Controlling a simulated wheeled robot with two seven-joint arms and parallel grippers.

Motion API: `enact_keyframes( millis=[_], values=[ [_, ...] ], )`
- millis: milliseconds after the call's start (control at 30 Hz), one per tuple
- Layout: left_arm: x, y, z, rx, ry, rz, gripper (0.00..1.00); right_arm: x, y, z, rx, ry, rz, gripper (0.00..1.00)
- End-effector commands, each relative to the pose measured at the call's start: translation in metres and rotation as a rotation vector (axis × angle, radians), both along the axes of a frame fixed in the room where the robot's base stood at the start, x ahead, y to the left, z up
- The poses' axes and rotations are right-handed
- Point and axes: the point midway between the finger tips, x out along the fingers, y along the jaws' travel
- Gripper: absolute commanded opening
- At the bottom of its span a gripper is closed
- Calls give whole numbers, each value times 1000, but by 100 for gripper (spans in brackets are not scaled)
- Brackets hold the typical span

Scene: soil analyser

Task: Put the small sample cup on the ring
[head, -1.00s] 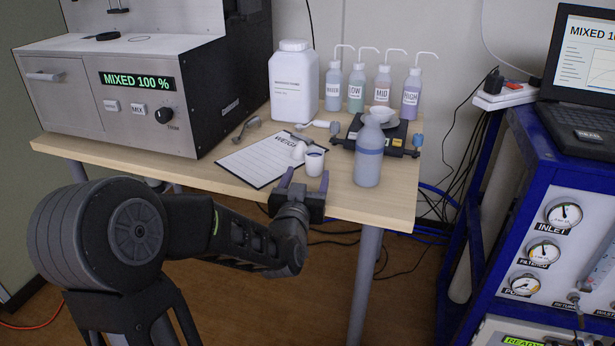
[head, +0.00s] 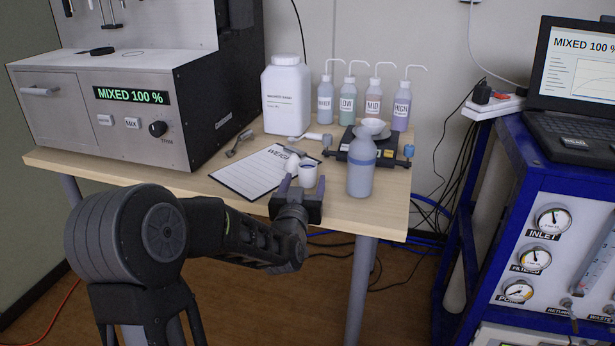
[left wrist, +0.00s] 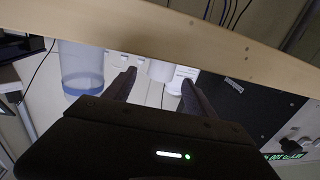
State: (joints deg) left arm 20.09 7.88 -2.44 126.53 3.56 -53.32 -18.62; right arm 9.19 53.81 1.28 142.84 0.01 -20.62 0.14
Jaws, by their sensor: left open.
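A small white cup (head: 307,174) stands upright near the table's front edge, beside the clipboard. A second white, rounded item (head: 291,163) sits just behind and left of it, partly hidden. My left gripper (head: 302,186) is open at the table's front edge, with its fingers pointing at the cup. In the left wrist view the cup (left wrist: 160,70) shows between the two fingertips, with gaps on both sides. My right gripper is not in view.
A wash bottle without a spout (head: 361,170) stands close right of my left gripper. The clipboard (head: 245,178) lies left of the cup. A balance (head: 392,158), several spouted bottles and a large white jar (head: 287,100) stand behind. The analyser (head: 110,110) fills the left.

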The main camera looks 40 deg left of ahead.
Motion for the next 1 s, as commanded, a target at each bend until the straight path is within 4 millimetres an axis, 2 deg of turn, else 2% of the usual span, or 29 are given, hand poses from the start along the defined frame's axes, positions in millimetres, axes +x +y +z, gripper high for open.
enact_keyframes(
  millis=[133,467,1000],
  values=[
    [7,4,-1,0,0,0,65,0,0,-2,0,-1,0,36],
    [43,25,0,0,-1,1,65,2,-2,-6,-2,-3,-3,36],
    [45,25,0,0,0,0,65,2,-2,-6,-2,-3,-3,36]
  ],
)
